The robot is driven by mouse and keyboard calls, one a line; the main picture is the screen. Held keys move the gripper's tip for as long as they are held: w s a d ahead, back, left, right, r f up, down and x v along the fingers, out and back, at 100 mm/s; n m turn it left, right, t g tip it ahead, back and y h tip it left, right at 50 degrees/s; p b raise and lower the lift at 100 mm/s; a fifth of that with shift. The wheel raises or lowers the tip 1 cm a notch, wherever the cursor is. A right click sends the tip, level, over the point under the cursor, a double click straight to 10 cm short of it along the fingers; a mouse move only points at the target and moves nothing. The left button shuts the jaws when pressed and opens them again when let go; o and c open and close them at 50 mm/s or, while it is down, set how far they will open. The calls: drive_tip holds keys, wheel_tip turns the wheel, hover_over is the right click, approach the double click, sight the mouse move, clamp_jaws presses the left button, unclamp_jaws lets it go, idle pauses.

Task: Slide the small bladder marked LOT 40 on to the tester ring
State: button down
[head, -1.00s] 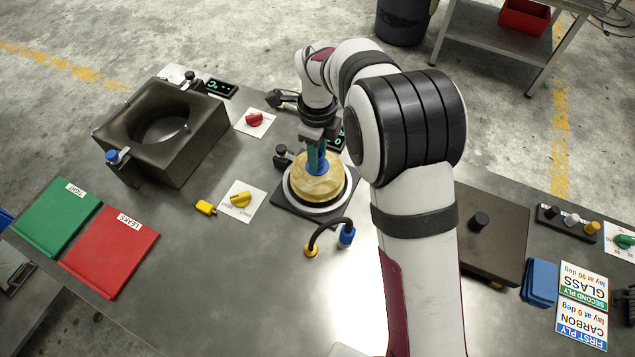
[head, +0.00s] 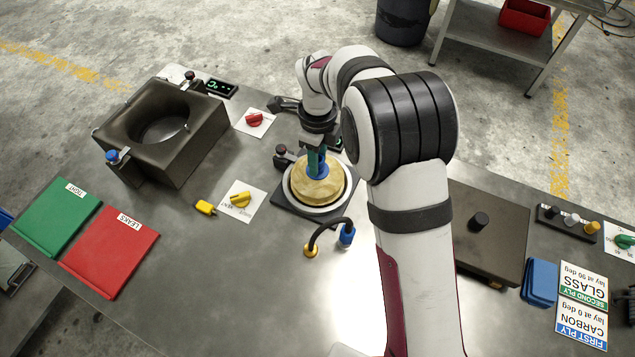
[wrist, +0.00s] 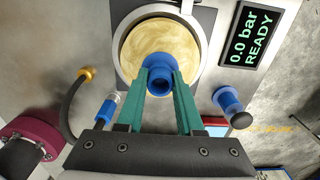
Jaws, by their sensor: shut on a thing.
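The small bladder (head: 318,190) is a tan, domed disc with a blue neck on top. It sits on the tester ring (head: 292,203), a pale ring on a dark square plate. In the wrist view the bladder (wrist: 133,52) lies inside the pale ring (wrist: 117,70), and its blue neck (wrist: 159,66) stands between the green fingers. My gripper (head: 317,164) points down with its fingers shut on this neck; the fingers also show in the wrist view (wrist: 160,88). No LOT mark is readable on the bladder. The fingers and wrist hide part of its top.
A tester display (wrist: 249,47) beside the ring reads 0.0 bar READY. A black hose with a blue connector (head: 347,237) lies in front of the ring. A dark block with a round bore (head: 190,150) stands left. Green (head: 55,218) and red (head: 110,252) pads lie front left.

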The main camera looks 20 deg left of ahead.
drive_tip(key=shift+f, duration=0.65)
idle(0.5)
drive_tip(key=shift+c, duration=2.3)
unclamp_jaws()
wheel_tip(320, 180, up, 16)
drive_tip(key=s+d+r+n, duration=0.1)
drive_tip(key=s+d+n, duration=0.1)
drive_tip(key=s+d, duration=0.35)
drive_tip(key=s+d+r+n+y, duration=0.1)
drive_tip(key=s+d+n, duration=0.15)
drive_tip(key=d, duration=0.55)
drive_tip(key=s+d+r+n, duration=0.2)
drive_tip(key=s+d, duration=0.1)
drive_tip(key=d, duration=0.3)
drive_tip(key=s+d+f+n, duration=0.2)
drive_tip(key=s+d+n, duration=0.1)
drive_tip(key=s, duration=0.3)
drive_tip(key=s+d+f+n, duration=0.3)
drive_tip(key=s, duration=0.3)
drive_tip(key=shift+s+f+y, duration=0.3)
drive_tip(key=shift+s+y, duration=0.05)
drive_tip(key=shift+y, duration=0.05)
